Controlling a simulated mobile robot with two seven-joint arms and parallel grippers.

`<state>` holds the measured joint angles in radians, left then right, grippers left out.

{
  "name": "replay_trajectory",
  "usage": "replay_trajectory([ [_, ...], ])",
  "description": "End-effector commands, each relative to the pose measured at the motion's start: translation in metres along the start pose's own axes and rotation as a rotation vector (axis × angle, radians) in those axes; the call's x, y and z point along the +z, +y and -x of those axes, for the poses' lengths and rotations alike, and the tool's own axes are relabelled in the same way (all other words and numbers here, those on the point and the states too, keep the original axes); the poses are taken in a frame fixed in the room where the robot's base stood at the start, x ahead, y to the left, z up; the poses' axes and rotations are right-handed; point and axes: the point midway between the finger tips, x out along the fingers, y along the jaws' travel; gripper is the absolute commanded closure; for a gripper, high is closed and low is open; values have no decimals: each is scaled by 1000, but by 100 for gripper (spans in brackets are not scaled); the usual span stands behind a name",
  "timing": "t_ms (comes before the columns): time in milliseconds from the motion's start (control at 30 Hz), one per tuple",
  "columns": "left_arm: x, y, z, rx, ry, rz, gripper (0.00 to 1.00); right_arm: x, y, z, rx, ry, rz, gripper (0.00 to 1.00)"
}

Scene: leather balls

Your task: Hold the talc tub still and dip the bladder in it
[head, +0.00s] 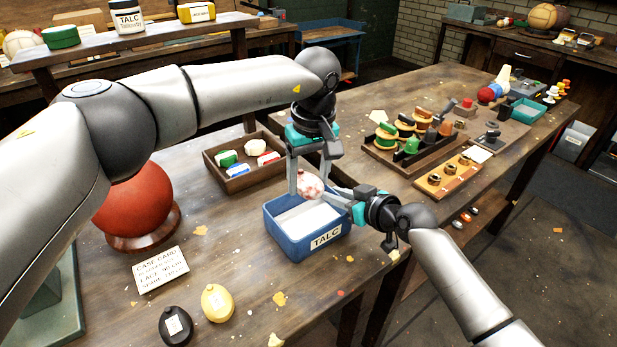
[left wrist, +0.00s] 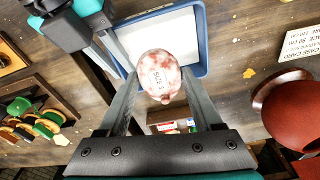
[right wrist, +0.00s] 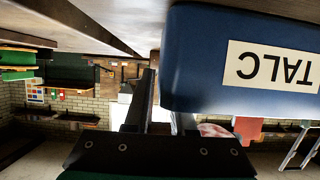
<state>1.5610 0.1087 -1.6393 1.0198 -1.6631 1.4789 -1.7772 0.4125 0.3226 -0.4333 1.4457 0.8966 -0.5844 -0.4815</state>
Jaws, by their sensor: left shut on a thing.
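The bladder (head: 309,185), a small pale ball with reddish blotches, is between the fingertips of my left gripper (head: 308,182). My left gripper is shut on it and holds it over the talc tub's back part; the left wrist view shows the bladder (left wrist: 158,72) with a size marking. The blue talc tub (head: 290,250), labelled TALC, holds white powder. I cannot tell if the bladder touches the powder. My right gripper (right wrist: 160,100) is at the tub's right corner, its fingers apart on either side of the wall, one partly hidden behind the tub (right wrist: 210,70).
A wooden tray (head: 225,183) with small coloured items lies behind the tub. A red ball (head: 135,215) on a stand, a case card (head: 160,270) and black and yellow discs (head: 217,302) are at the left and front. A tool rack (head: 400,165) stands to the right.

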Motion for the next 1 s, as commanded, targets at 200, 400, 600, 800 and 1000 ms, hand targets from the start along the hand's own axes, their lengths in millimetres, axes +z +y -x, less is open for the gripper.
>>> replay_trajectory([
  [200,0,0,0,0,0,0,91,0,0,0,0,0,0,59],
  [400,0,0,0,0,0,0,91,0,0,0,0,1,0,59],
  [600,0,0,0,0,0,0,91,1,1,12,1,0,1,59],
  [800,0,0,0,0,0,0,91,1,1,40,1,-1,3,59],
  [1000,0,0,0,0,0,0,91,1,0,72,0,-1,3,59],
])
